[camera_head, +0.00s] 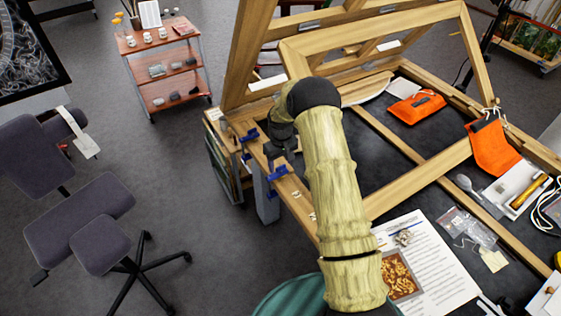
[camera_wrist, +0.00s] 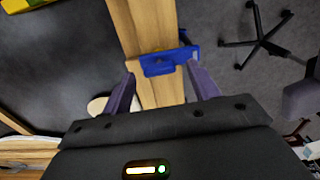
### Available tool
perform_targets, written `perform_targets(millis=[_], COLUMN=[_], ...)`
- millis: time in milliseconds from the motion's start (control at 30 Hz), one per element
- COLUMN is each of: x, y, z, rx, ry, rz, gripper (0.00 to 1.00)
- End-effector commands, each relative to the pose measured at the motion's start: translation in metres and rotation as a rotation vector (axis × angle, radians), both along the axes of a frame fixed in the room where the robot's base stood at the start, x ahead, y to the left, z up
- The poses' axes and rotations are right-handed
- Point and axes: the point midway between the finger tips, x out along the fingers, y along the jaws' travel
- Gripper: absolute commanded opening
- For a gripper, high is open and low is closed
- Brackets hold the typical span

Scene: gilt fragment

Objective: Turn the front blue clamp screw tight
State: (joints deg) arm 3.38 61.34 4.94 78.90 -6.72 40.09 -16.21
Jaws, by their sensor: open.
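Two blue clamps sit on the left edge of a wooden frame in the head view: the front blue clamp (camera_head: 277,172) nearer me and the rear blue clamp (camera_head: 250,135) farther back. In the wrist view a blue clamp (camera_wrist: 158,63) grips a wooden bar; I cannot tell for sure which one it is. My gripper (camera_wrist: 161,70) is open, its two purple fingers to either side of the bar, with the clamp ahead between the tips. No contact is visible. In the head view the dark end of my arm is beside the clamps, and the fingers cannot be made out.
The wooden frame (camera_head: 425,195) lies over a dark worktable, with a raised wooden easel frame behind. Orange pouches (camera_head: 416,107), a printed sheet (camera_head: 432,262) and small tools lie to the right. An office chair (camera_head: 92,215) and a shelf cart (camera_head: 166,65) stand left; floor between is clear.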

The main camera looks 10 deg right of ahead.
Motion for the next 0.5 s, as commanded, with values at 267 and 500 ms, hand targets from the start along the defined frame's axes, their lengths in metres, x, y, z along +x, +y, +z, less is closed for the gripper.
perform_targets(millis=[267,500], x=[-0.0001,0.0000], y=[-0.0013,-0.0020], z=[-0.0129,-0.0126], rx=[-0.001,-0.001], ry=[-0.001,-0.001], rz=[-0.002,-0.003], gripper=[0.60,0.44])
